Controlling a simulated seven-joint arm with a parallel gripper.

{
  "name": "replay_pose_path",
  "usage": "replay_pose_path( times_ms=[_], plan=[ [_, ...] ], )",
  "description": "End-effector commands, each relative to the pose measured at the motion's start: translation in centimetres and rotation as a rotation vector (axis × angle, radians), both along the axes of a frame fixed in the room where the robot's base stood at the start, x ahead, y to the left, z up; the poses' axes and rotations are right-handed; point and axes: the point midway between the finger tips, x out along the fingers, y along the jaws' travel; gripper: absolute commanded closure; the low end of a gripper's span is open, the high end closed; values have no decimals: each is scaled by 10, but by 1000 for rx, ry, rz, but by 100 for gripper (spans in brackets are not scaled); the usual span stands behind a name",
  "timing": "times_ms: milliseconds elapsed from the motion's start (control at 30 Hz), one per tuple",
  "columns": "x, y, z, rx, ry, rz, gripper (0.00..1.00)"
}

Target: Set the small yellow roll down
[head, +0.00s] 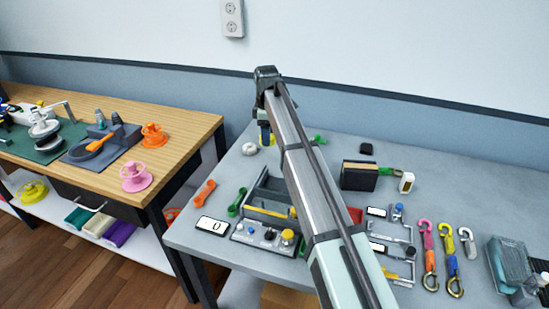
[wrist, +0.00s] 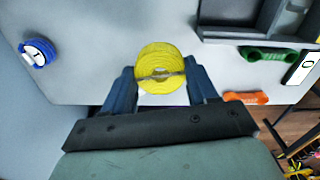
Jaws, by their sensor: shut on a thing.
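The small yellow roll (wrist: 158,52) shows in the wrist view as a ring with a centre hole, between the two blue fingers of my gripper (wrist: 162,82). My gripper is shut on it. In the head view my gripper (head: 265,137) is low over the far left part of the grey table (head: 330,145), with a little of the yellow roll (head: 272,141) showing at the fingers. I cannot tell whether the roll touches the table.
A white round thing (head: 249,149) sits just left of my gripper. A blue roll (wrist: 38,52) lies apart in the wrist view. A grey tray (head: 262,190), green clip (head: 237,203) and orange clip (head: 205,193) are nearer the front. Bare table surrounds the roll.

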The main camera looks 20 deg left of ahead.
Motion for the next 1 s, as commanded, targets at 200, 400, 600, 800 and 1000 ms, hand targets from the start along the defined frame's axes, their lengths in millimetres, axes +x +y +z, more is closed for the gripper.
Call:
replay_pose_path(
  times_ms=[200, 400, 600, 800, 1000],
  plan=[
    [47, -27, 3, 1, 0, -85, 73],
    [52, -20, 3, 2, -5, -167, 73],
    [51, -20, -11, 2, -4, -191, 73],
    [50, -20, -43, 1, -3, -190, 73],
    [51, -20, -62, 2, -5, -189, 73]
  ],
)
